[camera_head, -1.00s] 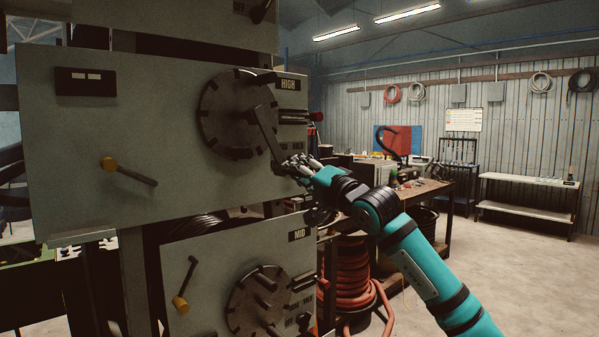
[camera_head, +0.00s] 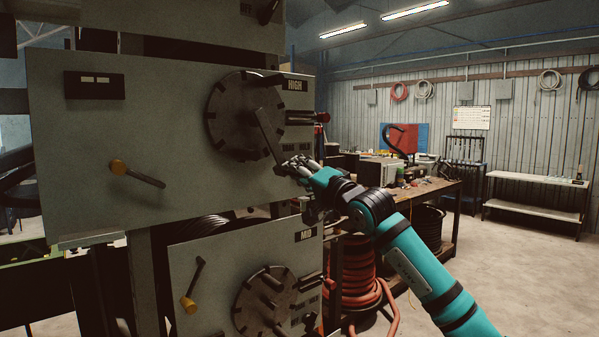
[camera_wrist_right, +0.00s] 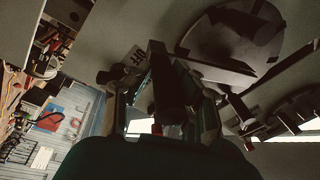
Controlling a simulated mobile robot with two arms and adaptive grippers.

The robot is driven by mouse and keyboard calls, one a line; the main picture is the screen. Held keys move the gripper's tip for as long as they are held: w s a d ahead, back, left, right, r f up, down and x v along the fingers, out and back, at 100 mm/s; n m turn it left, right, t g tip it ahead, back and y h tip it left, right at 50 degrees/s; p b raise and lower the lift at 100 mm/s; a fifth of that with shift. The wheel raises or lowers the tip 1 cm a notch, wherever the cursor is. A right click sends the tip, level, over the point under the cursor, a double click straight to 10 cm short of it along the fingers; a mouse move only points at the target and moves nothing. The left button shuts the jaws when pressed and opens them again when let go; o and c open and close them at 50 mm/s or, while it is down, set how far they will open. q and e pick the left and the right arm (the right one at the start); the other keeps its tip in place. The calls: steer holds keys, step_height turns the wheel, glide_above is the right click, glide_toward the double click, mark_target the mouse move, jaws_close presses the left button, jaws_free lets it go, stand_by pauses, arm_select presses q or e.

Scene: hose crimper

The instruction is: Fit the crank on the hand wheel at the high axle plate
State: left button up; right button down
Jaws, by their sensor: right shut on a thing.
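The high axle plate (camera_head: 180,190) is a large grey panel with a HIGH label. Its dark notched hand wheel (camera_head: 246,90) sits at the plate's upper right. The crank (camera_head: 268,136), a dark flat bar, runs from near the wheel's middle down to my right gripper (camera_head: 297,164). The wheel (camera_wrist_right: 262,30) shows behind the crank's bar (camera_wrist_right: 215,71). I cannot tell whether the crank is seated on the wheel. My left gripper is out of view.
The MID plate (camera_head: 205,255) with its own wheel (camera_head: 262,295) stands below. A yellow-knobbed lever (camera_head: 140,174) sticks out of the high plate. A red-knobbed part (camera_head: 321,117) is right of the wheel. A workbench (camera_head: 425,190) and hose coils (camera_head: 360,280) stand behind my right arm.

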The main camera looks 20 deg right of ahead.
steer(key=shift+w+a+r, duration=0.15)
steer(key=shift+w+a, duration=0.05)
steer(key=shift+w, duration=0.3)
steer(key=c, duration=1.1)
jaws_free()
steer(key=shift+f, duration=0.2)
steer(key=v, duration=1.2)
steer(key=shift+a+r, duration=0.1)
steer(key=shift+r, duration=0.05)
